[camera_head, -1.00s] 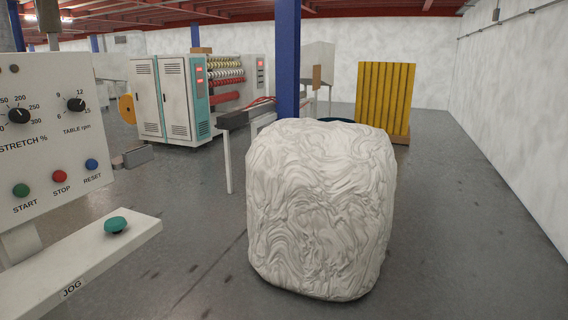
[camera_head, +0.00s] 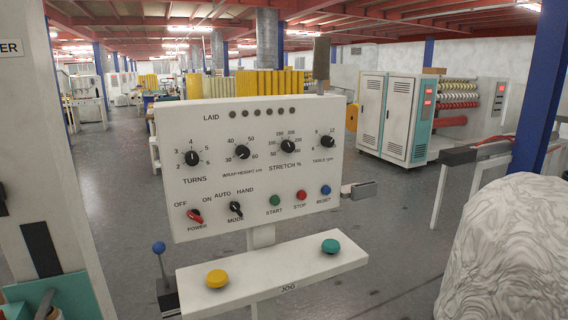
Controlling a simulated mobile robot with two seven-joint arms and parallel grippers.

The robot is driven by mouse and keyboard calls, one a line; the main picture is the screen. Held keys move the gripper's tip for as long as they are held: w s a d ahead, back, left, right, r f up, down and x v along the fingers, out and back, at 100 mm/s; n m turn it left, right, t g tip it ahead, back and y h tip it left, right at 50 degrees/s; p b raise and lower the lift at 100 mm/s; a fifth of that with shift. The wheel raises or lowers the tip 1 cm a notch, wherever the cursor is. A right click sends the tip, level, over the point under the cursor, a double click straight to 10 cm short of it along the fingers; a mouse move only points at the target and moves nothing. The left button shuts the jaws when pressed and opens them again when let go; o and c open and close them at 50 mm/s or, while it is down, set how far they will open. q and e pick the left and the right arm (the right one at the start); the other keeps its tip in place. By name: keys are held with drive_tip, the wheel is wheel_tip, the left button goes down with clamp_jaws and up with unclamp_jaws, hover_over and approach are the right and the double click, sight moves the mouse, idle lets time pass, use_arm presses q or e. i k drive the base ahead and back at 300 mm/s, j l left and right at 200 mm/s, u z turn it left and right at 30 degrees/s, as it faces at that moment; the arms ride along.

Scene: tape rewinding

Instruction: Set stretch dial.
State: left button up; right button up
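The control panel (camera_head: 262,178) faces me near the middle of the head view, a white box on a post. Neither of my grippers is in view.
Below the panel, a jog shelf (camera_head: 290,282) carries a yellow button (camera_head: 217,278) and a green button (camera_head: 330,246). A blue-knobbed lever (camera_head: 158,248) stands left of it. A large white wrapped bundle (camera_head: 510,255) is at the right. A grey post (camera_head: 40,150) stands at the left.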

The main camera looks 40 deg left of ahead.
sight(289, 147)
drive_tip(key=u, duration=1.55)
